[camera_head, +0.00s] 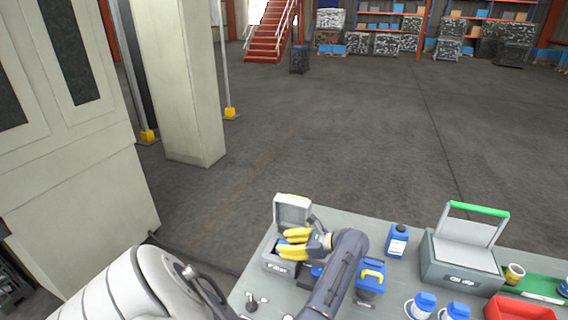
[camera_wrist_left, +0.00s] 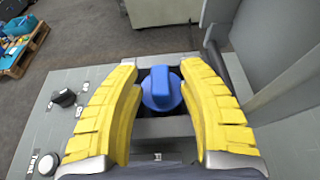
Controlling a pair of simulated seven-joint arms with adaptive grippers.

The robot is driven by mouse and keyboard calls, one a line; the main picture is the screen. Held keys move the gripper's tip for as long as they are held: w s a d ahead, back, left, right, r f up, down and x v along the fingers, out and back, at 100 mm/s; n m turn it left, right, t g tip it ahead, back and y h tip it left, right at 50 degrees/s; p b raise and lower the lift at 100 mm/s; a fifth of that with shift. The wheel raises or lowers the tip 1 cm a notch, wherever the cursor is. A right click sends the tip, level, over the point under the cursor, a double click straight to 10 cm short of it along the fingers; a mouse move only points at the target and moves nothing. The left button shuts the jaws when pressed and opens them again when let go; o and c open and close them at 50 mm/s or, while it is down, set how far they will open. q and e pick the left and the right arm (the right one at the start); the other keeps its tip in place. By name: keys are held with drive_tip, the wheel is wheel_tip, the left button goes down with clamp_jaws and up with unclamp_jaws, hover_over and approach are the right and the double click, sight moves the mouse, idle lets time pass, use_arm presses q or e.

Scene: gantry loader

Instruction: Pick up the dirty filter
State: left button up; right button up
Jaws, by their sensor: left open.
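A blue-topped part with a raised grip bar, likely the dirty filter (camera_wrist_left: 161,88), sits in a grey open-lidded box (camera_head: 292,212) on the bench. My left gripper (camera_head: 293,241) has two yellow ribbed fingers and is over this box. In the left wrist view, its open fingers (camera_wrist_left: 160,72) stand on either side of the blue part, with gaps between. The part's lower body is hidden inside the box. In the head view, my gripper and arm cover much of the box's inside. My right gripper is not in view.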

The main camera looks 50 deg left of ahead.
use_arm(q)
clamp_jaws()
idle(0.5)
drive_tip(key=shift+r, duration=0.1)
wheel_tip(320, 180, up, 20)
idle(0.9)
